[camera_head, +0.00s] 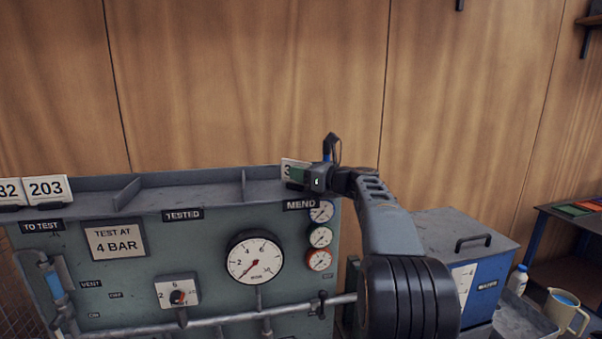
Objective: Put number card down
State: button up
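A white number card (288,168) stands at the right end of the rig's top shelf, above the MEND label (300,205). Only its left part shows, with what looks like a "3"; the rest is hidden behind my gripper (318,170). My gripper is right at the card, over the MEND section. I cannot tell from this view whether its fingers are closed on the card or apart from it, or whether the card rests on the shelf (210,196). Two other number cards, one ending in "32" (9,192) and "203" (46,189), stand above TO TEST (41,226).
The TESTED section in the middle of the shelf is empty, with low dividers (126,192) on either side. Gauges (255,258) and pipes are on the rig's front. A blue-grey box (462,245), a bottle (517,281) and a jug (563,312) stand at right.

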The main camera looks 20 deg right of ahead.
jog(key=shift+r, duration=0.1)
jog(key=b+v, duration=0.2)
jog(key=v, duration=1)
jog(key=s+a+f+n+g+h, duration=0.2)
jog(key=s+a+f+n+g, duration=0.2)
jog(key=a+f+n, duration=0.35)
jog(key=s+a+f+n+g+h, duration=0.2)
jog(key=s+a+f+n+g, duration=0.25)
jog(key=a+f, duration=0.45)
jog(key=s+a+f+n+g+h, duration=0.1)
jog(key=s+a+f+n+h, duration=0.1)
jog(key=s+f+n, duration=0.4)
jog(key=s+a+f+n+g+h, duration=0.1)
jog(key=s+f+n+h, duration=0.3)
jog(key=n, duration=0.7)
jog(key=s+f, duration=0.2)
jog(key=s, duration=0.1)
jog(key=shift+a, duration=0.4)
